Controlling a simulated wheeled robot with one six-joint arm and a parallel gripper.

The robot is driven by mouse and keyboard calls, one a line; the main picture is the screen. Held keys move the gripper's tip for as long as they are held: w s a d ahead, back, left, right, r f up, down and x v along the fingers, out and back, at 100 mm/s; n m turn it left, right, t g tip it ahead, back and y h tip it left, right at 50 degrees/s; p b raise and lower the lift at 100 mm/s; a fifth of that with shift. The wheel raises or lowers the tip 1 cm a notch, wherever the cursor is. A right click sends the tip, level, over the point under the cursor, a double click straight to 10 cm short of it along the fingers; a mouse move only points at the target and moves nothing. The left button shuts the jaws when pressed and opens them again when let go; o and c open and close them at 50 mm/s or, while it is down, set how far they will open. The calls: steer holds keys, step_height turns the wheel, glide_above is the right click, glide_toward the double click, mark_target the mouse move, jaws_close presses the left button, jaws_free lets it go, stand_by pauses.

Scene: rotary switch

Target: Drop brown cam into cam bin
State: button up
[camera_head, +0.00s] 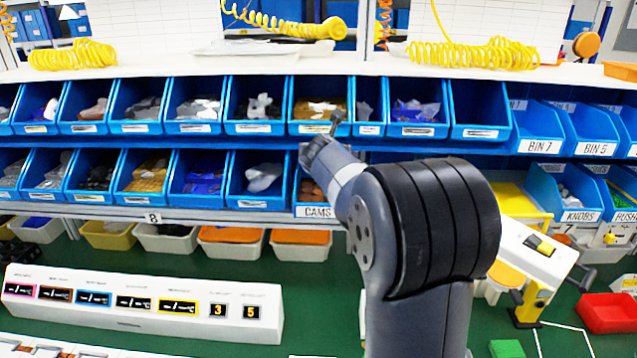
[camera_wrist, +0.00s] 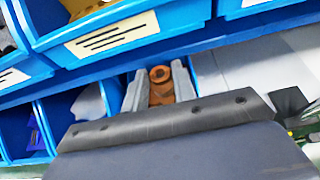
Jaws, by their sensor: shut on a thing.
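In the wrist view, a brown cam (camera_wrist: 161,84) with a round hole in its end sits between the two grey fingers of my gripper (camera_wrist: 160,88), which is shut on it. In the head view, the bin labelled CAMS (camera_head: 315,211) is in the lower row of blue bins, with brown pieces showing in it. My arm covers its right side. The end of my arm is just above this bin, in front of the upper row. The fingers and the held cam cannot be made out in the head view.
An upper row of blue bins (camera_head: 260,127) overhangs the lower row; the wrist view shows an upper bin front (camera_wrist: 110,37) close above the fingers. A blue bin with a pale piece (camera_head: 258,203) stands left of the CAMS bin. A white panel (camera_head: 140,305) lies on the green bench.

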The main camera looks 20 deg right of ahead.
steer(key=shift+f+b, duration=2.45)
steer(key=shift+f, duration=0.5)
steer(key=o, duration=1)
steer(key=v, duration=1)
steer(key=shift+s+r, duration=0.25)
steer(key=shift+s, duration=0.05)
steer(key=shift+a, duration=0.1)
